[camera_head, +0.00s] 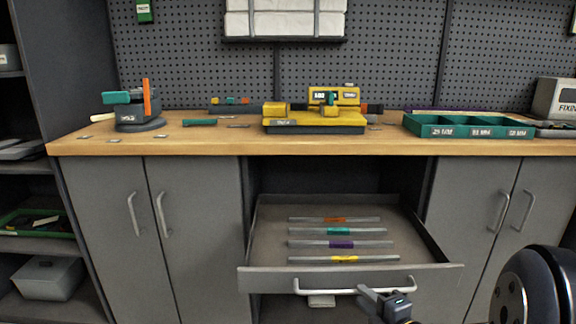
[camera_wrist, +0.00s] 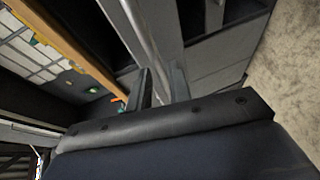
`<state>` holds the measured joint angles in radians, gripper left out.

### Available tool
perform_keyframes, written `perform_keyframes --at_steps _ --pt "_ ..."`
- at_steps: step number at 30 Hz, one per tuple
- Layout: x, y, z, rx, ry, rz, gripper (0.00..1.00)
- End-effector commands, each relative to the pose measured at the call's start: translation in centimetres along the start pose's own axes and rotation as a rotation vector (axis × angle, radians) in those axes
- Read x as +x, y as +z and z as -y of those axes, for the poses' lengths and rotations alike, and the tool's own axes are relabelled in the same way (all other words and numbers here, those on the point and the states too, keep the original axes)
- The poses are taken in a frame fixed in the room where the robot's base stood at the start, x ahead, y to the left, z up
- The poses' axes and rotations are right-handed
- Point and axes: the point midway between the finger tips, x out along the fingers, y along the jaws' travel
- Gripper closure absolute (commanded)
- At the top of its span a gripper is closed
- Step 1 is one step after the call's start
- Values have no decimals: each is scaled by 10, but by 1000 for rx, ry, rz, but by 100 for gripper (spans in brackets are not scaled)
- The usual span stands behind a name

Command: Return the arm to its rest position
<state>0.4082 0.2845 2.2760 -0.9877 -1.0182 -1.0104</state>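My gripper (camera_head: 377,294) is low in the head view, at the right part of the open drawer's pale handle (camera_head: 340,291). I cannot tell whether it touches the handle. In the wrist view my gripper's two dark fingers (camera_wrist: 162,87) stand apart with a gap between them. A pale bar runs up and left beyond that gap, and nothing is clearly clamped. The drawer (camera_head: 262,240) is pulled out from under the bench. In it lie several clear strips with orange, teal, purple and yellow labels (camera_head: 344,259).
The wooden bench (camera_head: 210,143) carries a yellow fixture (camera_head: 310,117), a teal-and-grey device (camera_head: 137,112) and a green divided tray (camera_head: 468,132). Grey cabinet doors (camera_head: 110,215) flank the drawer. A shelf with bins (camera_head: 48,277) stands at the left.

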Motion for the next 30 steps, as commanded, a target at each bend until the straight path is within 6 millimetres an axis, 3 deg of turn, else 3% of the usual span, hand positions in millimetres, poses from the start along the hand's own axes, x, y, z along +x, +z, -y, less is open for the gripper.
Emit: perform_keyframes --at_steps 3,10,30 --pt "17 -1 2 -2 1 -4 80" --pt "35 0 0 -1 1 -2 80" --pt "32 1 3 50 -10 21 80"
